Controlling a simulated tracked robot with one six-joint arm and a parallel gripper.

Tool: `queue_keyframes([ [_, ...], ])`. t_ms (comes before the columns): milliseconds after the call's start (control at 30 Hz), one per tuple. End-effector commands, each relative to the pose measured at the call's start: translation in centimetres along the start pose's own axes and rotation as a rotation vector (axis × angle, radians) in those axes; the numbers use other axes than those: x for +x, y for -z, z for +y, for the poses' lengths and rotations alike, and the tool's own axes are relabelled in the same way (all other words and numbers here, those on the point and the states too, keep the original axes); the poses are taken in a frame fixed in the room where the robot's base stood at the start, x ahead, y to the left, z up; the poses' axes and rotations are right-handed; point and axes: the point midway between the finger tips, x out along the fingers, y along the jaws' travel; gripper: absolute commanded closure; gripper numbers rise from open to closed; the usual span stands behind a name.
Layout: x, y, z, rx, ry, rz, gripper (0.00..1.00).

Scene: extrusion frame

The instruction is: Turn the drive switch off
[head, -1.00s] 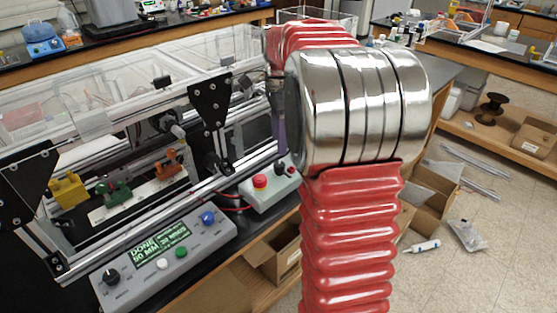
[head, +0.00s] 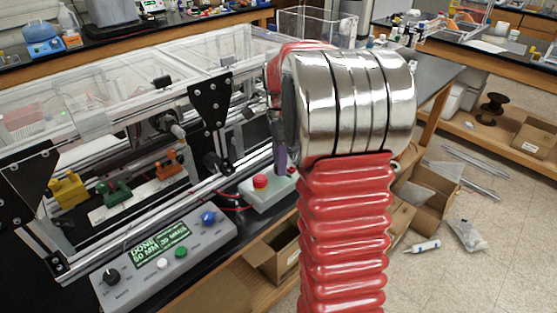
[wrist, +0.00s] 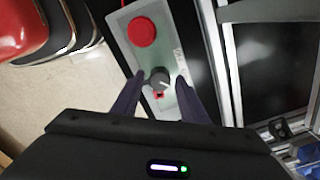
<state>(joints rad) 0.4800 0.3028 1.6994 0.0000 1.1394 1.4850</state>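The drive switch is a dark rotary knob (wrist: 160,79) with a light pointer line, on a pale grey box (head: 262,196). The box also shows in the wrist view (wrist: 133,60). A large red button (head: 260,181) sits beside the knob; it is round and red in the wrist view (wrist: 142,32). A small red mark lies just below the knob there. My gripper (wrist: 161,77) has its two dark purple fingers apart, one on each side of the knob, with small gaps visible. In the head view, my gripper (head: 280,157) hides the knob.
A control panel (head: 205,255) with a green display, a knob and coloured buttons stands left of the box. The extrusion frame with clear covers (head: 120,90) rises behind. Cardboard boxes (head: 274,256) are below the bench edge.

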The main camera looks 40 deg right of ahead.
Motion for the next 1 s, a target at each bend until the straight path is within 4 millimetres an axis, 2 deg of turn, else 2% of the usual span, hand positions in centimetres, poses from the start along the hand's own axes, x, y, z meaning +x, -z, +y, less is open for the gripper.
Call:
queue_keyframes([
  [67,-0.01,0.0,0.0,0.0,0.0,0.0,0.66],
  [500,-0.03,0.02,0.0,0.0,0.0,0.0,0.97],
  [533,-0.05,-0.4,0.15,-0.002,0.0,0.0,0.97],
  [1000,-0.05,0.08,-0.03,-0.096,0.001,0.001,0.97],
])
